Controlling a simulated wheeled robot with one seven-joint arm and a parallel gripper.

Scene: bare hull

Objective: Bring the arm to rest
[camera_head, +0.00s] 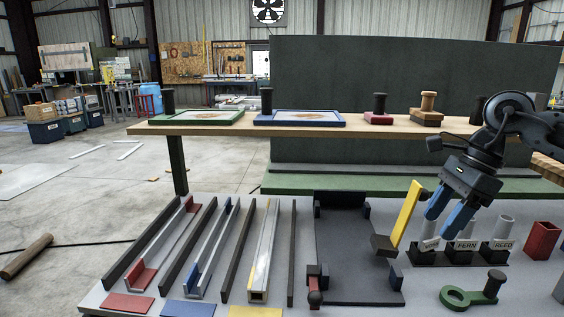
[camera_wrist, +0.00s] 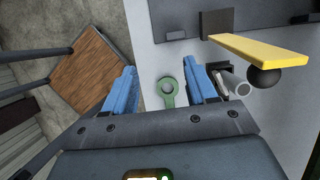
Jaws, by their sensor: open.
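My gripper (camera_head: 449,222) hangs at the right of the head view, its two blue fingers pointing down over the table (camera_head: 350,203). In the wrist view the fingers (camera_wrist: 158,90) are spread apart with nothing held between them. A green ring-shaped piece with a handle (camera_wrist: 167,91) shows in the gap, well below the fingers. In the head view it lies on the table (camera_head: 470,295) at the front right. The fingers are close in the picture to the labelled holders (camera_head: 465,252); I cannot tell the exact gap.
A yellow bar (camera_head: 407,212) rises on a dark block just left of my gripper. A red box (camera_head: 542,240) is at the right. Dark rails and channels (camera_head: 205,252) fill the left. A wooden shelf (camera_head: 220,129) runs behind.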

